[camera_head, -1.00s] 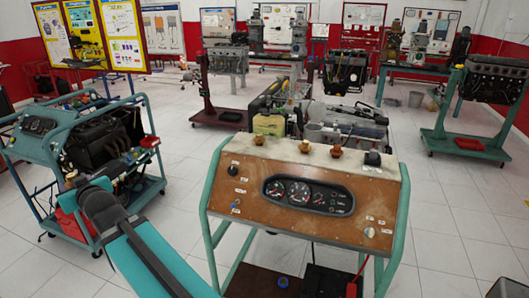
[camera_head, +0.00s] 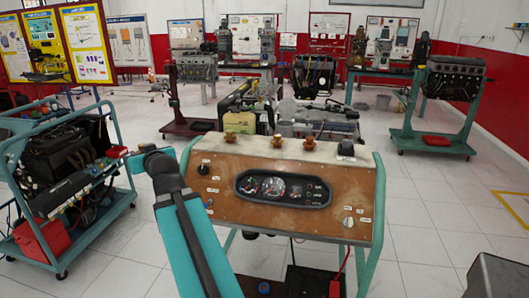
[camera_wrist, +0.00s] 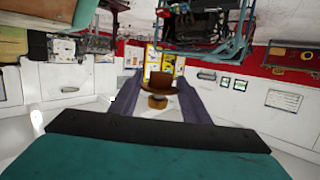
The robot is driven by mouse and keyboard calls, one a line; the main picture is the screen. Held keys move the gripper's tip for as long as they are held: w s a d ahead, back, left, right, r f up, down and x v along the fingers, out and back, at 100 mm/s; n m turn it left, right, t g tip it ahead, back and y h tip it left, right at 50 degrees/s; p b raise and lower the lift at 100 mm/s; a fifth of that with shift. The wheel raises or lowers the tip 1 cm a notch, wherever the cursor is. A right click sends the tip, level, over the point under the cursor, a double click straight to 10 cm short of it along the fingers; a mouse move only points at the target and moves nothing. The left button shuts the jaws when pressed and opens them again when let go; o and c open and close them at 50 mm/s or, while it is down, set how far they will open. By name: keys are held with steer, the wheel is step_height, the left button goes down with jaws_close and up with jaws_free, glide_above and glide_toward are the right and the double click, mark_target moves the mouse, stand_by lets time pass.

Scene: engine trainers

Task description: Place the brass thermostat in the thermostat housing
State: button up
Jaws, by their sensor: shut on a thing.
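A brown-gold part (camera_wrist: 158,88), which looks like the brass thermostat, sits between the two dark purple-grey fingers of my gripper (camera_wrist: 158,92) in the wrist view. It has a wide upper part and a smaller rounded piece below. In the head view three brass-coloured pieces stand apart along the top of the instrument stand: a left one (camera_head: 230,136), a middle one (camera_head: 276,141) and a right one (camera_head: 309,143). I cannot tell which thing is the thermostat housing.
The instrument stand (camera_head: 225,185) has a brown gauge panel and green tube legs. A black knob-like piece (camera_head: 346,149) is on its top right. A green-framed engine trainer (camera_head: 60,165) stands left. More engines stand behind. Floor at the right is mostly clear.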

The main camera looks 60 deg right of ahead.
steer(key=s+d+m+g+h+b, duration=0.1)
steer(key=s+d+b, duration=0.4)
steer(key=s+d, duration=0.7)
steer(key=s+d+m+g+h+b, duration=0.2)
steer(key=s+d+m+h+b, duration=0.1)
steer(key=s+d, duration=1)
steer(key=s+h+b, duration=0.1)
steer(key=s+b, duration=0.1)
steer(key=s, duration=0.4)
steer(key=shift+s+d+f+h, duration=0.3)
steer(key=shift+s+f, duration=0.1)
steer(key=shift+w, duration=0.15)
steer(key=p+x, duration=0.1)
steer(key=p, duration=0.2)
steer(key=p+x, duration=0.2)
steer(key=p, duration=0.1)
steer(key=p+x, duration=0.1)
steer(key=p, duration=0.2)
steer(key=shift+w+r+p, duration=0.3)
steer(key=shift+w, duration=0.3)
steer(key=shift+w+d+p, duration=0.1)
steer(key=shift+p, duration=0.25)
steer(key=x, duration=0.3)
steer(key=w+p+x, duration=0.1)
steer(key=x, duration=0.3)
steer(key=a+p+x, duration=0.1)
steer(key=x, duration=0.2)
steer(key=shift+w+r, duration=0.15)
steer(key=shift+w, duration=0.2)
steer(key=shift+w+d, duration=0.1)
